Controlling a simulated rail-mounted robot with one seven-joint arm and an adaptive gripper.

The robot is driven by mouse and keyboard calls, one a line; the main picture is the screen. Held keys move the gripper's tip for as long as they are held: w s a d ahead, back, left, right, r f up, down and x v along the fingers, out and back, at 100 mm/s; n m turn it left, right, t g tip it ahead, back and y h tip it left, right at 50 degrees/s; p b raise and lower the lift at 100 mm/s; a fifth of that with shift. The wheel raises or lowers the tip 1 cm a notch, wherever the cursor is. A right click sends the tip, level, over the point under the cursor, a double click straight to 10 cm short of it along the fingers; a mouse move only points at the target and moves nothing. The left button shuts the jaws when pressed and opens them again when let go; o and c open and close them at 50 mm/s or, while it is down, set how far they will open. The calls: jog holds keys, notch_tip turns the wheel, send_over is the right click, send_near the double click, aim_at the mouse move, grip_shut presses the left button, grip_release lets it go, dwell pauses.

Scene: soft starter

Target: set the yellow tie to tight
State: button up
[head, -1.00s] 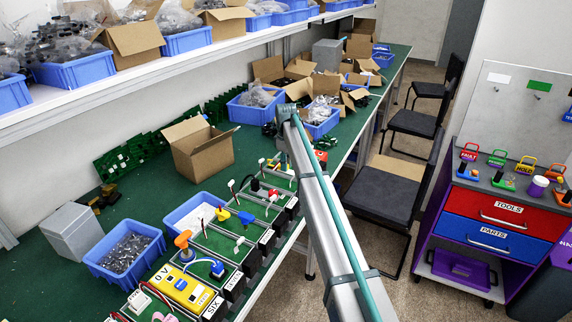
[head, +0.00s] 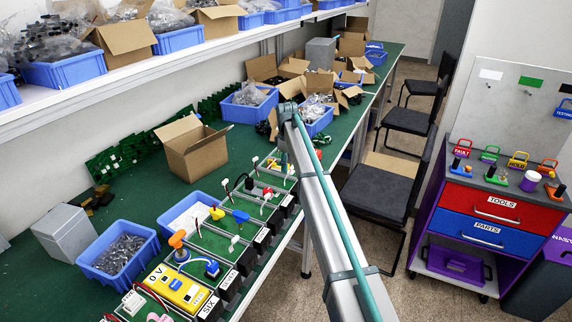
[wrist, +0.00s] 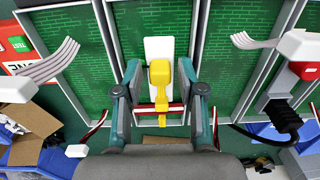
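The yellow tie (wrist: 160,80) is a yellow handle on a white plate (wrist: 159,50), set on a green board, in the middle of the wrist view. My gripper (wrist: 160,88) has its two teal-grey fingers on either side of it, with a visible gap to the yellow part on each side. A red bar or wire crosses just below the tie. In the head view my arm hides the gripper, and I cannot make out the tie clearly there.
Neighbouring boards carry white ribbon wires (wrist: 45,62) and a black plug (wrist: 284,118). In the head view a row of boards runs along the green bench (head: 60,270), with blue bins (head: 118,252) and a cardboard box (head: 192,148) behind. A drawer cabinet (head: 490,225) stands right.

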dwell(0.3)
notch_tip(320, 180, up, 12)
dwell(0.6)
jog(key=shift+w, duration=0.1)
